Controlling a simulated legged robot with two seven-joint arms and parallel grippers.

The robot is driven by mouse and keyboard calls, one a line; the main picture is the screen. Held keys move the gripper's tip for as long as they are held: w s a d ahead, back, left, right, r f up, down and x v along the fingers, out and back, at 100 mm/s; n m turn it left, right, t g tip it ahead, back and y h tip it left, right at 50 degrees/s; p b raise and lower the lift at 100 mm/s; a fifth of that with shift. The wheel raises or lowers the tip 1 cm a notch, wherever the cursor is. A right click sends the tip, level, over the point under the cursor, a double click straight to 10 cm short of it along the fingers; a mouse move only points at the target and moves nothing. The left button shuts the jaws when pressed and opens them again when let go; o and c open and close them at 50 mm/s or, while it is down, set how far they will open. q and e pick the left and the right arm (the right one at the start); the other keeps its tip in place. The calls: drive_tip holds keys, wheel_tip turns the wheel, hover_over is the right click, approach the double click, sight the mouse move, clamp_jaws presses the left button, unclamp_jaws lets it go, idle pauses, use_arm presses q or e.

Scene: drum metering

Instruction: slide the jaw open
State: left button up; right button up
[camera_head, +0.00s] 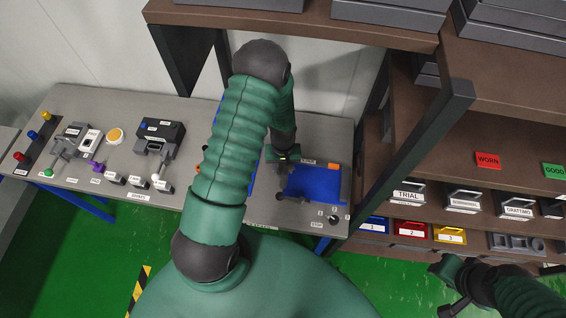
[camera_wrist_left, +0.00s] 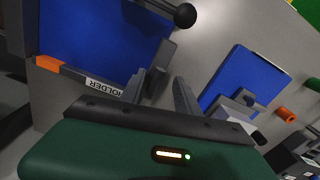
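My left gripper (camera_head: 285,165) reaches down over the right part of the workbench, beside a blue plate (camera_head: 315,182). I cannot tell for sure which part is the jaw. A black ball knob (camera_wrist_left: 185,15) is beyond the fingers. My right gripper (camera_head: 452,285) is at the lower right, away from the bench.
A second blue plate (camera_wrist_left: 232,78) with a grey clamp lies right of the fingers in the wrist view. Coloured knobs and a black device (camera_head: 160,135) stand on the left bench. A shelf post (camera_head: 415,140) rises right of the bench. My left arm hides the bench's middle.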

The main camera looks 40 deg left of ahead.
use_arm(q)
wheel_tip(320, 180, up, 16)
drive_tip(key=b, duration=0.2)
drive_tip(key=shift+a+r+b, duration=0.15)
drive_tip(key=shift+r+b, duration=0.1)
drive_tip(key=shift+b, duration=0.1)
